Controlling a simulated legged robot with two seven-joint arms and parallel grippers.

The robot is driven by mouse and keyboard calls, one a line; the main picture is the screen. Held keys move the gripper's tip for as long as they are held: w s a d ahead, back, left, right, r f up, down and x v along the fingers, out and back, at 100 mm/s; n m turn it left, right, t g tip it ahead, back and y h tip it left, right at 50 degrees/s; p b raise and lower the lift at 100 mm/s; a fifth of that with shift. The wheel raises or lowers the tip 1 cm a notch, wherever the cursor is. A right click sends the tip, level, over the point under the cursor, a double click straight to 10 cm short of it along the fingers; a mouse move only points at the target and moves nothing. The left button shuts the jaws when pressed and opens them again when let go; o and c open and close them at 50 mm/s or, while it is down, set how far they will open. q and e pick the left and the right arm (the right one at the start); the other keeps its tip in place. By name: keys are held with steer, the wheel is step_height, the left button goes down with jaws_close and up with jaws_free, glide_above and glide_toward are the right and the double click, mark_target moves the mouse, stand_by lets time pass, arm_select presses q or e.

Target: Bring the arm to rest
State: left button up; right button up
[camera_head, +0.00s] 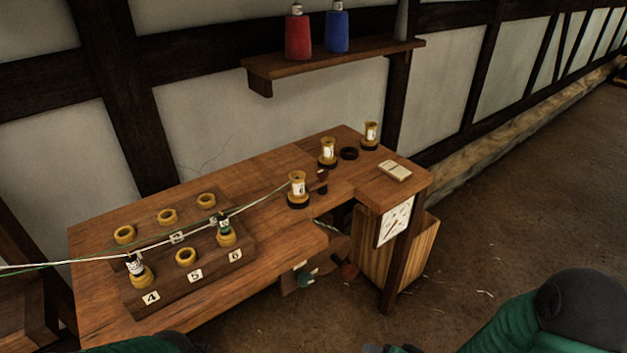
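My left arm (140,344) shows only as a green piece at the bottom edge, left of centre; its gripper is out of frame. My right arm (505,325) comes in from the lower right, green with a dark joint. A small grey-and-dark part at the bottom edge may be the top of my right gripper (392,349); its fingers are cut off. Both arms appear low, in front of the wooden bench (285,245). I cannot see anything held.
A numbered block (195,295) with several yellow-rimmed holders stands on the bench, strands running across it. Several labelled spools (298,187) and a white pad (394,171) stand farther right. A wooden bin (420,255) is beneath. A wall shelf (340,60) holds red and blue cones.

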steer(key=s+d+r+n+g+h, duration=0.2)
steer(key=s+r+n+g+h, duration=0.25)
steer(key=s+r, duration=0.5)
step_height(320, 180, up, 17)
steer(key=p, duration=1.5)
steer(key=shift+w, duration=0.3)
steer(key=shift+n+t+y, duration=0.25)
steer(key=shift+r, duration=0.1)
